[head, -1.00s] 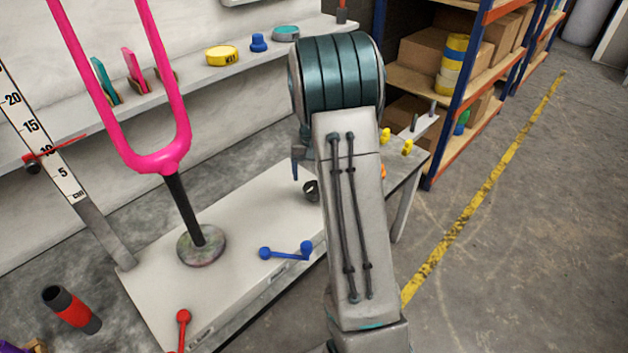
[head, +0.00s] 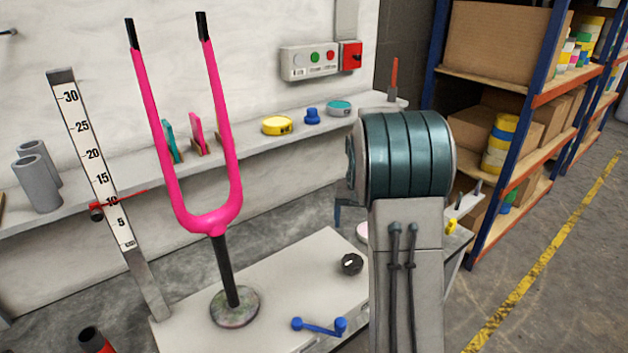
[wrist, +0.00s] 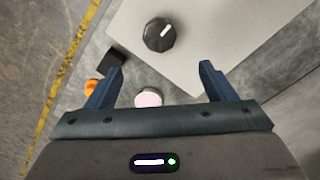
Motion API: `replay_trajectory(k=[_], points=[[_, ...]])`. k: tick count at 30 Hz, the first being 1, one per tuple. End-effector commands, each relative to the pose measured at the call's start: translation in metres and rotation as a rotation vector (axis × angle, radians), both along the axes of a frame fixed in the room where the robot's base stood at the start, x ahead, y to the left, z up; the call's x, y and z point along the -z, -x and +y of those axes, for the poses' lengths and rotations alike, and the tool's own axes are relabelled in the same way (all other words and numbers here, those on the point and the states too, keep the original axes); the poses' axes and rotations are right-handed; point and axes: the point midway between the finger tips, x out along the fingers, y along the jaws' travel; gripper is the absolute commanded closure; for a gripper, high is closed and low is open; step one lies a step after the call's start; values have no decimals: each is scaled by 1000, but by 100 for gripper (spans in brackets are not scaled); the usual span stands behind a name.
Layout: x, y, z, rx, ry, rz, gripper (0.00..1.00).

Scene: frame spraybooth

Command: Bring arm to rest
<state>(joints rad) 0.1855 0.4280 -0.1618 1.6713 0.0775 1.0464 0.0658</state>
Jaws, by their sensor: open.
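My gripper (wrist: 158,86) shows in the wrist view with its two blue fingers spread apart and nothing between them. It hangs above the edge of the light bench (head: 290,273), with a black knob with a white mark (wrist: 160,34) just ahead of the fingers and apart from them. In the head view my arm rises at right centre and hides most of the gripper. The same knob (head: 351,264) shows left of the arm on the bench top. A pink fork (head: 214,224) stands upright on a round base at the bench's left.
A blue crank handle (head: 320,326) sits at the bench front. A shelf (head: 260,147) behind holds a yellow tin (head: 277,125) and other small items. A boxed rack (head: 500,180) stands right. A pale round item (wrist: 148,97) lies below the fingers. The right floor is clear.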

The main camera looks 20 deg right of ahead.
Motion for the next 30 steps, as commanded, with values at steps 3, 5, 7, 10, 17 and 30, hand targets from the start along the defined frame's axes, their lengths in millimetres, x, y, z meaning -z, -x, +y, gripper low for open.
replay_trajectory(k=[3,5,7,10,17,30], points=[[-3,1,2,-3,0,-2,23],[-11,5,6,-10,-1,-7,23],[-28,12,15,-25,-2,-20,23],[-60,32,33,-59,-4,-43,23],[-128,92,83,-163,-3,-105,23],[-199,219,147,-360,35,-213,23]])
